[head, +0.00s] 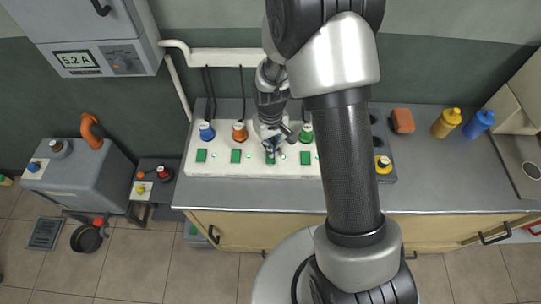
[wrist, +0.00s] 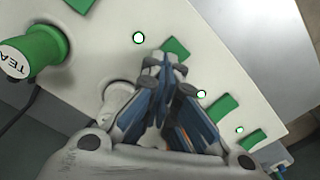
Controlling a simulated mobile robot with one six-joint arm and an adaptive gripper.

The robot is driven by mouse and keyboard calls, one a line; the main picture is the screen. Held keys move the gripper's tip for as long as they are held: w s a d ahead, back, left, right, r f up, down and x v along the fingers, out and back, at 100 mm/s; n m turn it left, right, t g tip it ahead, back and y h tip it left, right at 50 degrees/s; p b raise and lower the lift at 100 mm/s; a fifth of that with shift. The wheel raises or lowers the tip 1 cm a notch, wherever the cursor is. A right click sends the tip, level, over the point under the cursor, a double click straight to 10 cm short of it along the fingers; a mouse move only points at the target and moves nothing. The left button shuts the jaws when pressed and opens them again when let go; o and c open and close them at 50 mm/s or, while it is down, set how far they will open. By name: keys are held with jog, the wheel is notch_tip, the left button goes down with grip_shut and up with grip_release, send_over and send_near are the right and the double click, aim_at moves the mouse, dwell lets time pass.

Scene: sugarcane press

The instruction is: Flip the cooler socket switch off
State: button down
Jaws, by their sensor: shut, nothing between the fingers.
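A white socket panel (head: 222,170) on the counter carries a row of green rocker switches with small lit dots beside them. My gripper (head: 274,148) is over the third switch from the left (head: 270,158); its closed fingertips (wrist: 176,68) are close to that green switch (wrist: 175,48) in the wrist view. I cannot tell whether they touch it. A lit dot (wrist: 138,38) is beside this switch. A pale round plug (wrist: 115,92) is partly hidden behind my gripper. No cooler label is readable, so I cannot tell which switch is the cooler's.
A green plug marked TEA (wrist: 32,54) stands close to my gripper. Blue (head: 207,131) and orange (head: 240,131) plugs stand to the left. Other green switches (wrist: 222,107) are near the fingers.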

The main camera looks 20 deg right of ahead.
jog(key=shift+f+b, duration=0.3)
jog(key=shift+f, duration=0.15)
jog(key=shift+r+p, duration=2.65)
jog(key=shift+r, duration=0.9)
